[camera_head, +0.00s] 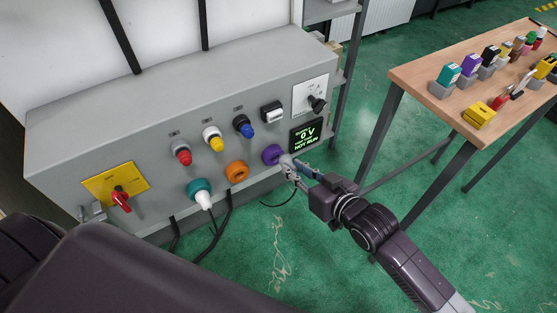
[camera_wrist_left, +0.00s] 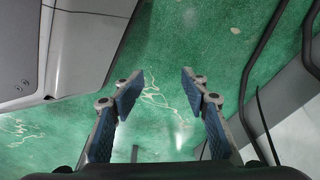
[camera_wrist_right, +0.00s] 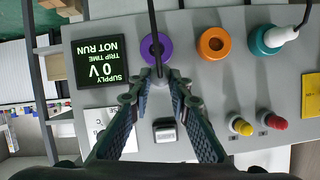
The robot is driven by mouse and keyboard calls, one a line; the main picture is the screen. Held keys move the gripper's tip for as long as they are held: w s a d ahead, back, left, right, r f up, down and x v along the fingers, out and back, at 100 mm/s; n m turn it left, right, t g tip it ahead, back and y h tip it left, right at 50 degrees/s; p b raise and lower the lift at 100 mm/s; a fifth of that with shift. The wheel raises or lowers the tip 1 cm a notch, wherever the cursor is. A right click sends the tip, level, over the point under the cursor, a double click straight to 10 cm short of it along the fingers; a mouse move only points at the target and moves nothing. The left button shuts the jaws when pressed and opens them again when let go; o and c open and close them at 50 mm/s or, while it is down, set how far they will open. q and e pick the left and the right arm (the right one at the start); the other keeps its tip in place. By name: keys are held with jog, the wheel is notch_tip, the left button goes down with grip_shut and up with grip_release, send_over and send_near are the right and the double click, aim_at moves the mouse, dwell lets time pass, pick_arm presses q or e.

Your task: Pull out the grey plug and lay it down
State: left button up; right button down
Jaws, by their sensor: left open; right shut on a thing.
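The control panel (camera_head: 150,130) has teal (camera_head: 196,186), orange (camera_head: 236,171) and purple (camera_head: 271,154) round sockets along its lower front. My right gripper (camera_head: 291,163) is at the purple socket, shut on the grey plug (camera_head: 285,160). In the right wrist view the fingertips (camera_wrist_right: 158,76) meet on the plug just beside the purple ring (camera_wrist_right: 145,47), and a dark cable (camera_wrist_right: 153,20) runs from it across the ring. I cannot tell how deep the plug sits. My left gripper (camera_wrist_left: 158,92) is open and empty above the green floor.
A white plug (camera_head: 203,199) sits in the teal socket, its cable hanging down. The display (camera_head: 305,134) reads 0 V, NOT RUN. A red-handled switch (camera_head: 121,198) is at left. A wooden table (camera_head: 421,78) at right holds several coloured parts; its near left corner is bare.

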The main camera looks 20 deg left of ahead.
pick_arm(q)
jog(key=s+a+f+p, duration=0.1)
jog(key=s+f+p, duration=0.2)
jog(key=s, duration=0.7)
jog(key=shift+s+a+f+g, duration=0.15)
jog(key=shift+a+f+g, duration=0.2)
jog(key=shift+f, duration=0.4)
dwell(0.4)
jog(key=shift+a+f, duration=0.1)
